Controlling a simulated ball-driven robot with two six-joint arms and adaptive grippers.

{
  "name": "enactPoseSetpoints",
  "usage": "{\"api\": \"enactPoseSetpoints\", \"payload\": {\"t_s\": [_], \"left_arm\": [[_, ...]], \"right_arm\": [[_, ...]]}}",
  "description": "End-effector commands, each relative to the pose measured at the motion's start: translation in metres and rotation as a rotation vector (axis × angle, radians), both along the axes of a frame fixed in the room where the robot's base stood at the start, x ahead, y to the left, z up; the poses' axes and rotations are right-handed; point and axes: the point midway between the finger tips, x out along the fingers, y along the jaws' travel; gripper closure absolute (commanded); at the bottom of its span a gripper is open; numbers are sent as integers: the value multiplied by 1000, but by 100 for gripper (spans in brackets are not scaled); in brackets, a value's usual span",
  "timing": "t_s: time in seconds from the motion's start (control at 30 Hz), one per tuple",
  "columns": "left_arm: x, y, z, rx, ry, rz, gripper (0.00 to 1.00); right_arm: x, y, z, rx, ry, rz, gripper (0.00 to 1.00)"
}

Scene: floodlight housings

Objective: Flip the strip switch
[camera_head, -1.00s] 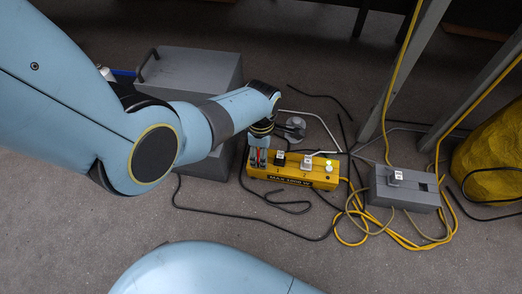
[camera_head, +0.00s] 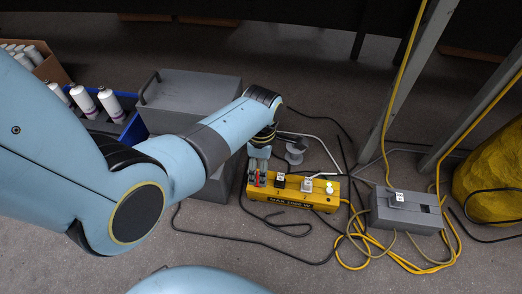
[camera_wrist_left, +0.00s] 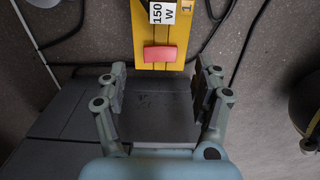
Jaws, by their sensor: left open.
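The yellow power strip (camera_head: 318,199) lies on the floor in the head view, with black and white plugs along its top. In the left wrist view its end (camera_wrist_left: 140,28) points at my left gripper and carries a red rocker switch (camera_wrist_left: 160,54), beside a "150 W" label. My left gripper (camera_wrist_left: 160,82) is open, its fingers either side of the line to the switch, with nothing between them. In the head view the left gripper (camera_head: 259,167) is at the strip's left end and partly covers it. I cannot tell whether it touches. My right gripper is not in view.
A grey box (camera_head: 190,92) stands just left of the strip. A grey junction box (camera_head: 405,212) with yellow and black cables lies to the right, by metal legs (camera_head: 398,95) and a yellow sack (camera_head: 492,175). A blue crate (camera_head: 133,130) holds white bottles.

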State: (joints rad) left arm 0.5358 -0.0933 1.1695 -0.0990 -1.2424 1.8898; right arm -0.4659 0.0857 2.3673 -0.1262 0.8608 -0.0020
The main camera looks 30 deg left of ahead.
Motion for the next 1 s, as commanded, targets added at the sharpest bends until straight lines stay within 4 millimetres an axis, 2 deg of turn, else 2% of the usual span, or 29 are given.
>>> {"api": "enactPoseSetpoints", "payload": {"t_s": [0.2,0.4,1.0], "left_arm": [[-1,-1,43,-2,-2,0,33],[-1,0,68,0,0,0,33],[-1,0,72,0,0,-2,33]], "right_arm": [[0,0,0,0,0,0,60],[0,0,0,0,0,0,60],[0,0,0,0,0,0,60]]}}
